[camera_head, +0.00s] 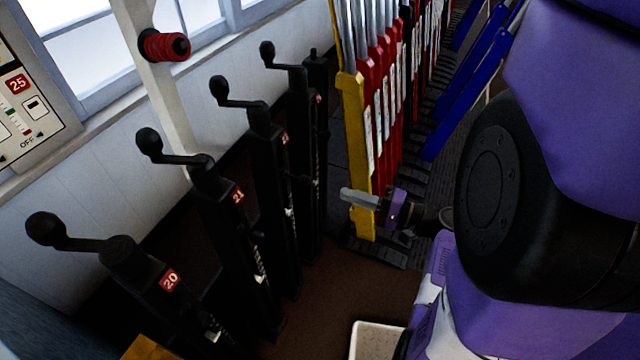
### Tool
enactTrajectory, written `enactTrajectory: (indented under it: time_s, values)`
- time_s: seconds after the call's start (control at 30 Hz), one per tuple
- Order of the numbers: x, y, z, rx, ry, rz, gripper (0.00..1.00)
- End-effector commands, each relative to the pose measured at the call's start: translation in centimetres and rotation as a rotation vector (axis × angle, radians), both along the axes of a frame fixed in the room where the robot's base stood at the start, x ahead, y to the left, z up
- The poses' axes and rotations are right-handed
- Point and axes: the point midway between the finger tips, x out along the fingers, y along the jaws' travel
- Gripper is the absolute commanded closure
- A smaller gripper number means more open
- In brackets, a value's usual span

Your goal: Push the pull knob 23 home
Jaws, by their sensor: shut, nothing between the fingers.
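A row of black posts with crank handles stands at the left and middle. The nearest post (160,275) has a red plate that reads 20, and the one behind it (225,195) reads 21. The two farther posts (268,150) (303,110) have red plates too small to read, so I cannot tell for sure which bears 23. A small dark stub (297,179) sticks out low between these two posts; I cannot tell if it is the pull knob. My gripper (346,194) is shut and empty, pointing left, just right of the farthest post and apart from it, in front of the yellow lever.
A yellow lever (354,130) and red levers (385,100) stand close behind my gripper, with blue levers (470,90) farther right. A white bin (373,340) is on the brown floor. A red reel (160,46) is on a white post. Clear floor (335,285) lies below my gripper.

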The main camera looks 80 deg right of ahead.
Motion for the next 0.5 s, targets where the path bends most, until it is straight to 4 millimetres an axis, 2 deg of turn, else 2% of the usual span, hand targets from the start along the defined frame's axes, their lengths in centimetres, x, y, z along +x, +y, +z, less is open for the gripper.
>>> enactTrajectory:
  time_s: [0.1,0.3,0.5]
  values:
    - [2.4,-0.5,0.1,0.002,0.001,0.002,1.00]
    - [5.8,-1.4,0.1,0.001,0.001,0.001,1.00]
    - [7.8,-1.9,0.1,0.000,0.001,-0.001,1.00]
